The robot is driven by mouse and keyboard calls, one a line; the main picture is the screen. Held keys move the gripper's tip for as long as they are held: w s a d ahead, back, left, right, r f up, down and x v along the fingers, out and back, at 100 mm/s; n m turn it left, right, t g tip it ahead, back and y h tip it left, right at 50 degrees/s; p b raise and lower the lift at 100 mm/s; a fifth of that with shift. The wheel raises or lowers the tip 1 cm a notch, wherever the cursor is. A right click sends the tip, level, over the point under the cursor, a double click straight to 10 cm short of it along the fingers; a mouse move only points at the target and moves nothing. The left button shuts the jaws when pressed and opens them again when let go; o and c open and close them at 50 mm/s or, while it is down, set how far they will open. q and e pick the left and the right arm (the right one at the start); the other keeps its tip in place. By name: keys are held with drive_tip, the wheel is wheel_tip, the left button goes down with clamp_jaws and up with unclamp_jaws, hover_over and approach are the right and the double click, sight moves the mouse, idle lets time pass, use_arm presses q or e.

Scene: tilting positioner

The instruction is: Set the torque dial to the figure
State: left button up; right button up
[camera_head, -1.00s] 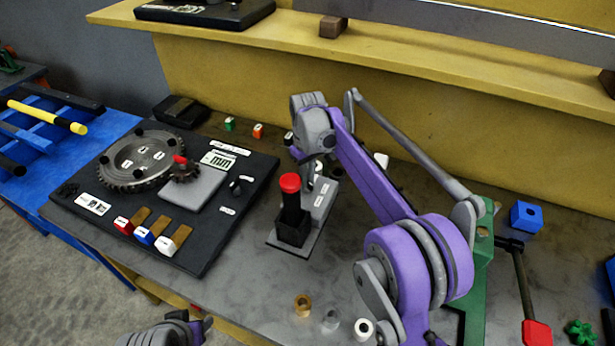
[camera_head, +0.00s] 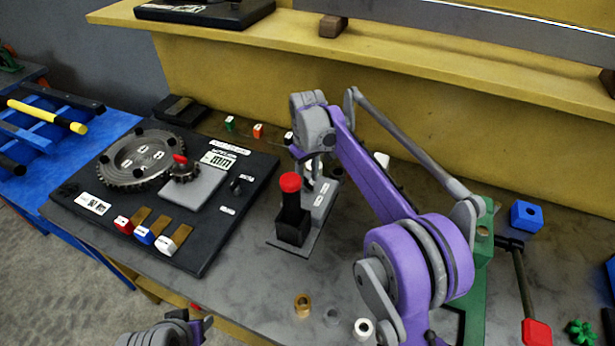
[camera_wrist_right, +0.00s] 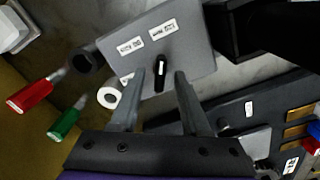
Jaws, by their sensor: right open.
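In the right wrist view, the torque dial is a small black knob (camera_wrist_right: 160,72) with a white pointer mark. It sits near the edge of a grey labelled plate (camera_wrist_right: 190,62). The plate's labels are too small to read. My right gripper (camera_wrist_right: 160,75) is open, with one finger on each side of the knob; I cannot tell whether they touch it. In the head view my right gripper (camera_head: 314,168) reaches down over the grey unit (camera_head: 322,204), beside a black post with a red top (camera_head: 291,183); the dial is hidden there. My left gripper (camera_head: 203,322) shows only partly at the bottom edge.
A black board with a large gear (camera_head: 127,172) and red, blue and white levers (camera_head: 144,237) lies to the left. Small rings (camera_head: 303,304) stand at the front. A red handle (camera_wrist_right: 30,96) and a green handle (camera_wrist_right: 64,124) lie near the plate. A yellow shelf (camera_head: 420,48) runs behind.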

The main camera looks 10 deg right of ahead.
sight(308, 180)
wheel_tip(308, 180, up, 11)
drive_tip(key=p, duration=0.1)
drive_tip(key=shift+f, duration=0.2)
idle(0.4)
